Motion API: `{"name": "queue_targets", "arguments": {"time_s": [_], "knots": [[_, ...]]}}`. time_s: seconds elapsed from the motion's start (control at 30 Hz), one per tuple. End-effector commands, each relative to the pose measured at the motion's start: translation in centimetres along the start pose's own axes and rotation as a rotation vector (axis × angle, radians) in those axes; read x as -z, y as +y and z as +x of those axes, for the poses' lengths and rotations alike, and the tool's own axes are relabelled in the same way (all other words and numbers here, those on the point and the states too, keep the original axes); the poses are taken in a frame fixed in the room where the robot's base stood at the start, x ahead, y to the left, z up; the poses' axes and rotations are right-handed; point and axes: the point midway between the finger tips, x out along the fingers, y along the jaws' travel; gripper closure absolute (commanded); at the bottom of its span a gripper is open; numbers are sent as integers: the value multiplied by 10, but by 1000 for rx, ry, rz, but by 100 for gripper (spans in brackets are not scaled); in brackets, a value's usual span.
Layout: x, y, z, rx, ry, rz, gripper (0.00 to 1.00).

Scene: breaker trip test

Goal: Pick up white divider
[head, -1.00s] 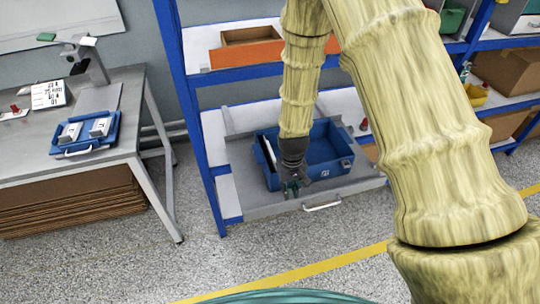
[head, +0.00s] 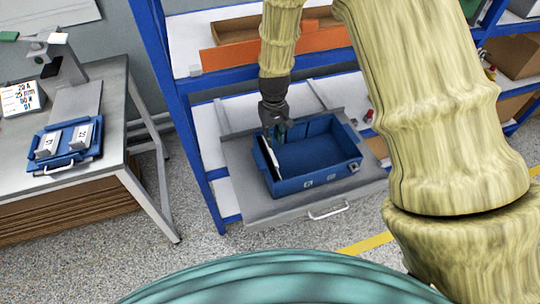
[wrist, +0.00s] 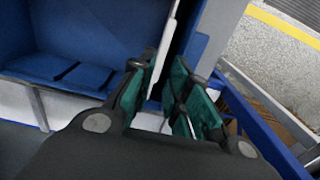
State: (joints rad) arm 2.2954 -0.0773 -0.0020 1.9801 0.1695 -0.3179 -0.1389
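The white divider (head: 268,157) is a thin upright panel near the left end of the blue bin (head: 322,178). In the wrist view the divider (wrist: 161,58) shows as a narrow white strip. My gripper (head: 274,131) is over the left end of the bin, at the divider's top. In the wrist view its green-padded fingers (wrist: 168,98) are spread, with the divider between them. The left finger looks close to the divider and a gap shows on the right side. Whether a finger touches it is unclear.
The bin stands on a grey pull-out tray (head: 245,200) in a blue-framed shelf (head: 169,90). An orange-fronted box (head: 232,55) sits on the shelf above. A table (head: 110,90) with a blue tray (head: 88,153) is at left. The bin's right part looks empty.

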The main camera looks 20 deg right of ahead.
Motion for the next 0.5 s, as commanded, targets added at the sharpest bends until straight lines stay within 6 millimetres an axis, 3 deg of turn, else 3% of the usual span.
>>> {"name": "queue_targets", "arguments": {"time_s": [0.3,0.5], "knots": [[0,-2,37,0,-2,-3,82],[0,-1,49,0,-1,-1,82]]}}
